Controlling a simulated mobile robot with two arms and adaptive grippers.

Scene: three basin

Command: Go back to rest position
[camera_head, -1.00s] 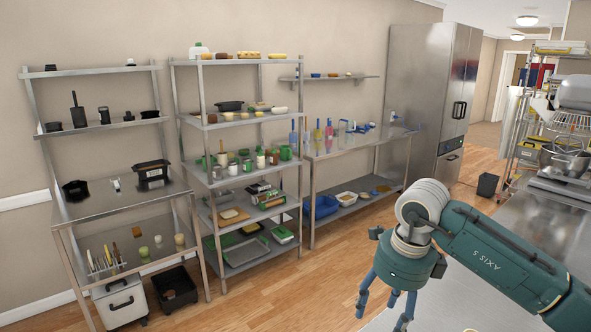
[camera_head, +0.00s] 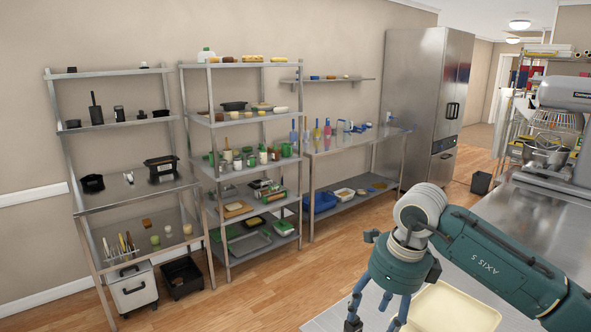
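My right gripper (camera_head: 375,322) hangs from the teal arm that comes in from the right. It points down, its blue fingers are spread apart, and I see nothing between them. It is above the near edge of a counter, beside a cream tray (camera_head: 455,308) that is partly hidden by my arm and cut off by the bottom edge. My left gripper is not in view.
Steel shelves (camera_head: 228,118) with kitchenware stand along the wall. A steel table (camera_head: 345,145) and a tall fridge (camera_head: 425,85) are farther right. A mixer (camera_head: 562,115) stands on the steel counter (camera_head: 510,215) at right. The wooden floor (camera_head: 290,290) between is clear.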

